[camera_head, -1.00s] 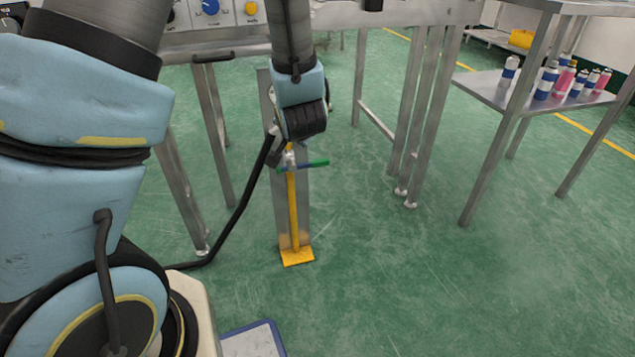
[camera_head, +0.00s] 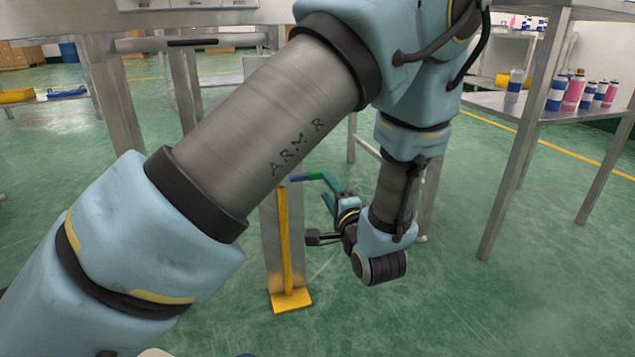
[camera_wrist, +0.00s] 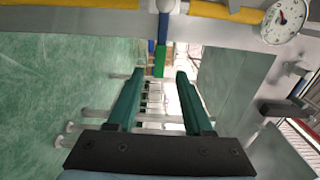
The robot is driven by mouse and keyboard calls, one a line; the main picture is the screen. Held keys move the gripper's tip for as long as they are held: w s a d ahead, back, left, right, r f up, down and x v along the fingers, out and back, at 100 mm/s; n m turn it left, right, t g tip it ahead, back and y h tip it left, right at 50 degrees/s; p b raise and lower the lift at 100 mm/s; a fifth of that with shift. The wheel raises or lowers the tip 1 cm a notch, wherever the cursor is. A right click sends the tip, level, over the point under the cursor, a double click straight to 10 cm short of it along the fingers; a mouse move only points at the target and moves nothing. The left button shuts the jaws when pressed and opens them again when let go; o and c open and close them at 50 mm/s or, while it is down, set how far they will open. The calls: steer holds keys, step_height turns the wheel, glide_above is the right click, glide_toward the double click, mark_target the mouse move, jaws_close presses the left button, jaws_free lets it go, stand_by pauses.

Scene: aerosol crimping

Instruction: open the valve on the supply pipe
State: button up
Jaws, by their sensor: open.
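The yellow supply pipe (camera_head: 285,240) stands upright on a yellow foot in the head view; in the wrist view it runs across the top (camera_wrist: 222,11). The valve handle is a bar with a blue part (camera_head: 297,178) and a green end. In the wrist view the handle (camera_wrist: 161,45) sticks out square to the pipe, towards me. My gripper (camera_wrist: 159,78) is open and empty, its two teal fingers either side of the line of the green end. The green end is at about the fingertips, with gaps on both sides. In the head view my arm hides the pipe's top.
A round gauge (camera_wrist: 286,18) sits right of the handle in the wrist view. A metal plate (camera_head: 268,245) stands behind the pipe. Table legs (camera_head: 350,140) rise nearby. A metal shelf (camera_head: 480,102) with several cans is at the right. The green floor at front right is clear.

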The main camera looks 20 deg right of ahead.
steer(key=w+b, duration=0.1)
steer(key=w, duration=0.4)
steer(key=w+d+b, duration=0.1)
steer(key=w, duration=0.1)
steer(key=shift+w+b, duration=0.25)
steer(key=shift+b, duration=0.05)
jaws_close()
stand_by(1.1)
